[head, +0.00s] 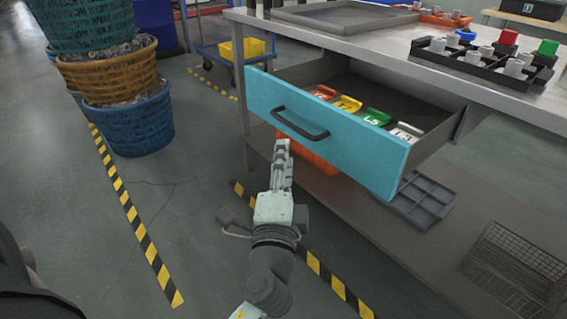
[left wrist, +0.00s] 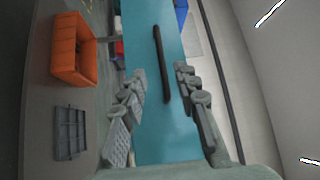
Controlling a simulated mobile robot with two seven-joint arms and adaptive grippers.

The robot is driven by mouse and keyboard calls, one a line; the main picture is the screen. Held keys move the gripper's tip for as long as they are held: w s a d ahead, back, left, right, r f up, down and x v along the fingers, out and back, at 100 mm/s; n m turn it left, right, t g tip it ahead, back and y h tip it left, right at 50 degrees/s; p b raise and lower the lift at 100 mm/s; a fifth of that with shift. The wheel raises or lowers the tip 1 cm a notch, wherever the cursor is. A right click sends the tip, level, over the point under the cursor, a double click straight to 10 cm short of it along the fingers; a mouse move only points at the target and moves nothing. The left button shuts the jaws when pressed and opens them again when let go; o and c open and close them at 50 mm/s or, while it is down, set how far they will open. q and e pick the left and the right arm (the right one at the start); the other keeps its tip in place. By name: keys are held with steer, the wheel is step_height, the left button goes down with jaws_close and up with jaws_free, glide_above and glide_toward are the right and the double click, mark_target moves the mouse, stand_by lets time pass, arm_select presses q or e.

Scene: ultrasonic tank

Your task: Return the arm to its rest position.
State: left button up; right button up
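My left gripper (head: 282,150) is in front of the blue drawer front (head: 340,132), just below its black handle (head: 299,124). In the left wrist view its two fingers (left wrist: 159,72) stand apart, with nothing between the pads. The handle (left wrist: 161,64) shows beyond and between the fingers, apart from them as far as I can tell. The drawer is pulled out from the bench and holds several coloured labelled pieces (head: 376,117). My right gripper is not in view.
The steel bench (head: 385,46) carries a grey tray (head: 345,15) and a black rack (head: 485,62). An orange bin (head: 308,158) and grey divided tray (head: 422,199) are on the lower shelf. Stacked baskets (head: 128,118) stand left.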

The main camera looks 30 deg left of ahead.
arm_select(q)
steer(key=shift+s+d, duration=0.25)
steer(key=shift+s, duration=0.25)
steer(key=shift+f, duration=0.1)
steer(key=s+a+f+n+g+h+p, duration=0.1)
steer(key=s+a+f+n+g, duration=0.2)
steer(key=f, duration=0.7)
steer(key=a+f+n+g+h, duration=0.1)
steer(key=a+f+n+g, duration=0.3)
steer(key=f, duration=0.6)
steer(key=s+d+f+n+g+h, duration=0.1)
steer(key=s+d+f+g+h, duration=0.1)
steer(key=s+f, duration=0.4)
steer(key=s+d+f+n+g+h, duration=0.1)
steer(key=s+d+f+g+h, duration=0.1)
steer(key=s+f+g, duration=0.3)
step_height(320, 180, down, 4)
steer(key=shift+s+f+n+g+h+p, duration=0.1)
steer(key=shift+s+n+g+h+p, duration=0.2)
steer(key=shift+s+n+h, duration=0.1)
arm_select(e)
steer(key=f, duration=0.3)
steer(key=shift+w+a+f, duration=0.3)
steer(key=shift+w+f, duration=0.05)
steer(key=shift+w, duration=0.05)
arm_select(q)
steer(key=shift+d, duration=0.1)
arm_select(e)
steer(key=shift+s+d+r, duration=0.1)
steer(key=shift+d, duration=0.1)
